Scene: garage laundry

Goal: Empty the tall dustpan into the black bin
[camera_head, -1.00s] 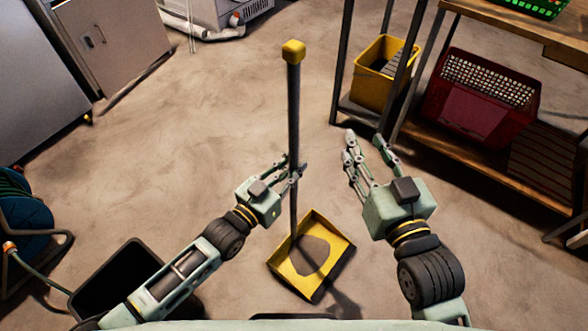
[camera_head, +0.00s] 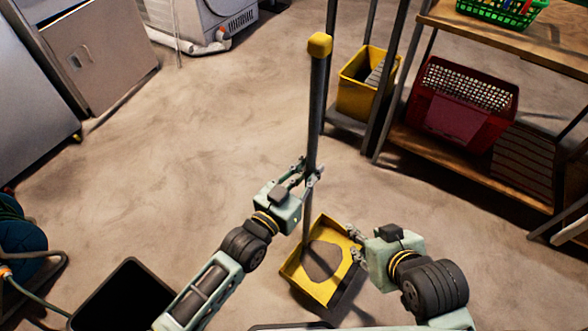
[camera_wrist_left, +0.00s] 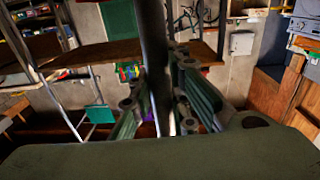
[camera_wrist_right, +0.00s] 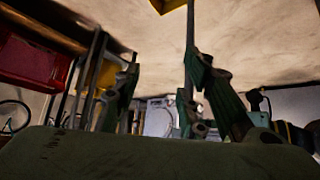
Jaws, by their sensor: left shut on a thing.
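The tall dustpan has a dark upright handle with a yellow cap and a yellow pan (camera_head: 305,286) holding a dark grey heap. My left gripper (camera_head: 308,178) is shut on the handle's lower half. The handle (camera_wrist_left: 153,50) runs between its fingers in the left wrist view. The pan appears at or near floor level; any gap underneath is unclear. My right gripper (camera_head: 356,244) is by the pan's right edge; contact is unclear. Its fingers (camera_wrist_right: 165,95) stand apart in the right wrist view. The black bin (camera_head: 118,296) stands open at lower left, partly hidden by my left arm.
A hose reel (camera_head: 20,245) lies left of the bin. Metal cabinets stand at upper left. The middle floor is clear.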

